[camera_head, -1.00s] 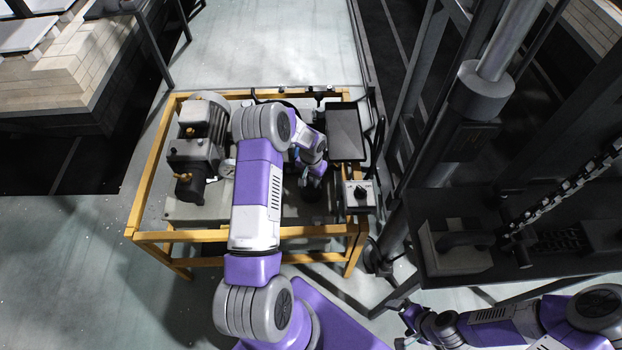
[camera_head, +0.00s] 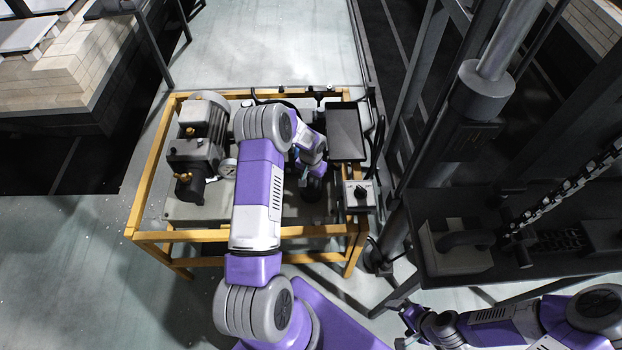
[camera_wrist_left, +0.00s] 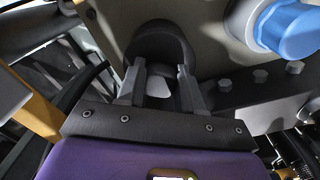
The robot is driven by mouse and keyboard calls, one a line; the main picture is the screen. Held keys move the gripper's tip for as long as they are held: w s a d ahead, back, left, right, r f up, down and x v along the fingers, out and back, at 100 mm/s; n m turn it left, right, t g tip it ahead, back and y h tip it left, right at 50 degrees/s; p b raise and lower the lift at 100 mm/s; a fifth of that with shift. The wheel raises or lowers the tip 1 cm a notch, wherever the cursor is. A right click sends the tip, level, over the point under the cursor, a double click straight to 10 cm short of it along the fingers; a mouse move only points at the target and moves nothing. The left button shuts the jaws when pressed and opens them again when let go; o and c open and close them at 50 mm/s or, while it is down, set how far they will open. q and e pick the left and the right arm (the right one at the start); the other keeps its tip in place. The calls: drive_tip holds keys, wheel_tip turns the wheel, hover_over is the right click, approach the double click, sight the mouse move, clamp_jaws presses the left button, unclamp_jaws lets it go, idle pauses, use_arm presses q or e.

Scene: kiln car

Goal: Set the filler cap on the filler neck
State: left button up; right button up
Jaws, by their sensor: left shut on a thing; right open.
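My left gripper (camera_wrist_left: 162,88) is over the hydraulic unit in the yellow frame, pointing down. In the left wrist view its fingers are shut on a dark round piece, which I take for the filler cap (camera_wrist_left: 160,42). The same dark round shape shows below the gripper in the head view (camera_head: 313,190). I cannot make out the filler neck; the cap and gripper may hide it, and I cannot tell whether the cap touches it. My right gripper (camera_head: 404,327) is open and empty at the bottom, away from the unit.
A blue-capped fitting (camera_wrist_left: 290,30) stands close beside the gripper. The yellow frame (camera_head: 180,237) surrounds the unit. A motor and pump (camera_head: 200,140) are at left, a switch box (camera_head: 359,194) and a dark tray (camera_head: 346,135) at right. A dark bench (camera_head: 440,205) stands further right.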

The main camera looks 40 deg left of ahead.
use_arm(q)
drive_tip(key=shift+f, duration=0.35)
drive_tip(key=o, duration=1.8)
drive_tip(key=shift+r+p, duration=2.3)
drive_tip(key=shift+r, duration=1.2)
wheel_tip(320, 180, up, 8)
drive_tip(key=shift+f+p, duration=0.2)
drive_tip(key=shift+p, duration=0.95)
